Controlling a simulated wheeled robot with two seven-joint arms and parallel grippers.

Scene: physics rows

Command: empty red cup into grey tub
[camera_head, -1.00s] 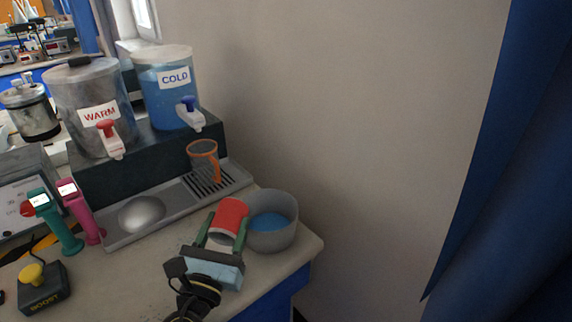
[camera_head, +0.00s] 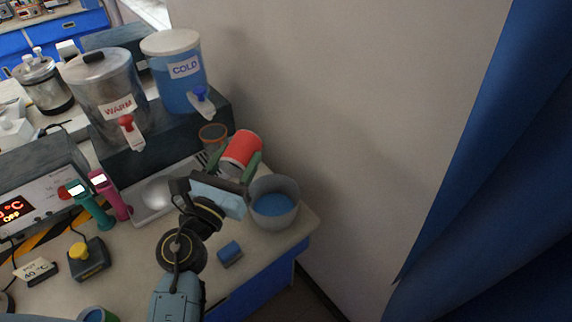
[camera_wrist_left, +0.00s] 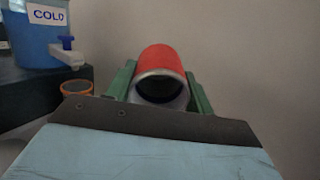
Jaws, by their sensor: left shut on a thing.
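The red cup (camera_head: 241,149) is held between the green fingers of my left gripper (camera_head: 235,165), above the counter. It is tilted and stands up and left of the grey tub. In the left wrist view the red cup (camera_wrist_left: 162,66) shows its open mouth toward the camera, with a dark inside; I cannot tell whether liquid is in it. The grey tub (camera_head: 288,188) sits at the counter's right end with blue liquid in it. My right gripper is not in view.
The cold dispenser (camera_head: 176,86) and the warm dispenser (camera_head: 102,98) stand on a dark riser behind. An orange-rimmed cup (camera_head: 212,134) is on the drip tray, partly behind the red cup. A blue sponge-like block (camera_head: 229,252) lies near the front edge. A wall closes off the right.

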